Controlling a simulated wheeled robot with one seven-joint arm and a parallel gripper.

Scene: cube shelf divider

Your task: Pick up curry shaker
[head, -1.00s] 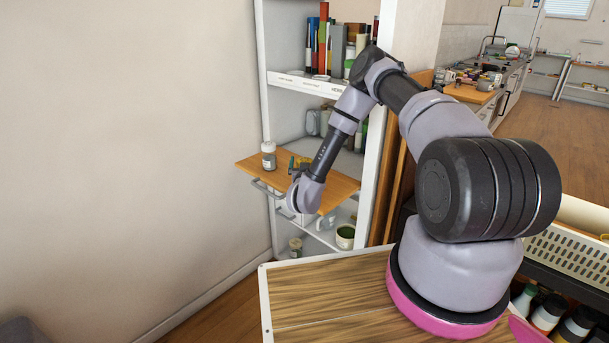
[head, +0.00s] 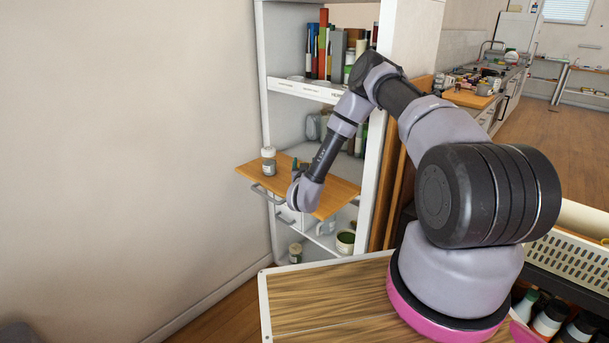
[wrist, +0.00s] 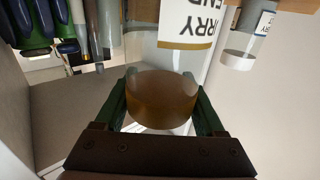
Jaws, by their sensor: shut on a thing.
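The curry shaker (wrist: 163,98) shows in the wrist view as a brown, rounded end between my fingers. A white label (wrist: 194,22) with a gold stripe stands just above it in that view, upside down, with the letters "RRY" and "END" readable. My gripper (wrist: 160,80) is shut on the shaker, one green finger on each side. In the head view my wrist hides most of the shaker, and my gripper (head: 297,164) is small over the wooden board (head: 335,190). I cannot tell whether the shaker is clear of the board.
A grey jar with a pale cap (head: 268,161) stands on the board left of my gripper. The white shelf unit (head: 304,88) rises behind, with books (head: 324,50) above. A jar (head: 296,253) and a green-filled pot (head: 345,241) stand on the low shelf.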

